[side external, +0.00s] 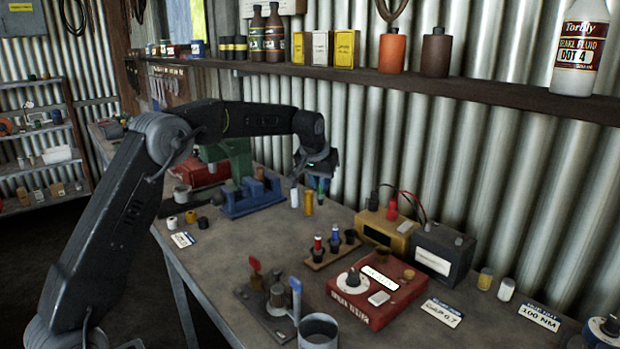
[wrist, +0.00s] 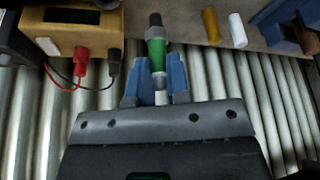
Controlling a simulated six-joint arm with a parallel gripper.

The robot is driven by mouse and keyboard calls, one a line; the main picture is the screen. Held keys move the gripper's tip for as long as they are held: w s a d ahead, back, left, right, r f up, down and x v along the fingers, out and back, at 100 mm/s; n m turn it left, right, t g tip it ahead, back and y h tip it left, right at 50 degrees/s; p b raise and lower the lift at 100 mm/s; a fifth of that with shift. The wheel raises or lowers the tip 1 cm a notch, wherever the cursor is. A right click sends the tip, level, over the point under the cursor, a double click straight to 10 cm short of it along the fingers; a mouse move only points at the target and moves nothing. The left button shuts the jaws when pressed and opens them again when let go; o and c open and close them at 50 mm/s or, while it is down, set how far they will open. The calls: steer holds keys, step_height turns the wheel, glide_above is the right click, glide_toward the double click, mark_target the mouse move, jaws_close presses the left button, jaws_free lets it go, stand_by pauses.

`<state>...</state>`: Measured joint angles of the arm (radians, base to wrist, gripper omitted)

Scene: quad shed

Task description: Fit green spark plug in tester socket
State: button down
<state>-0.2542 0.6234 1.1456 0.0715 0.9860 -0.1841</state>
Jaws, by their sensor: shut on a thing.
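My gripper (side external: 318,165) is above the back of the bench near the corrugated wall. In the wrist view my gripper (wrist: 157,84) is shut on the green spark plug (wrist: 156,50), which sits between its two blue fingers with its dark end pointing out past them. The green spark plug (side external: 321,187) shows small below the gripper in the side view. A red box with a dial, probably the tester (side external: 372,298), lies on the front right of the bench, well apart from the gripper. Small brown round fittings stand on its top; I cannot tell which is the socket.
A small rack (side external: 331,252) holds red and blue plugs. A yellow box (side external: 388,230) with red and black leads and a dark battery (side external: 442,252) stand behind the tester. A shelf (side external: 400,82) runs above.

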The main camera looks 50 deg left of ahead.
steer(key=w+d+f+m, duration=0.1)
steer(key=d+f, duration=0.1)
steer(key=d, duration=0.7)
steer(key=w+d+f+m+h, duration=0.1)
steer(key=d+f+m, duration=0.1)
steer(key=d, duration=0.8)
steer(key=shift+w+f+m+t, duration=0.25)
steer(key=shift+w+m+t, duration=0.05)
steer(key=shift+d+f, duration=0.1)
steer(key=shift+f, duration=1.65)
stand_by(1.1)
steer(key=c, duration=0.6)
jaws_free()
steer(key=shift+r, duration=0.1)
step_height(320, 180, up, 7)
stand_by(1.2)
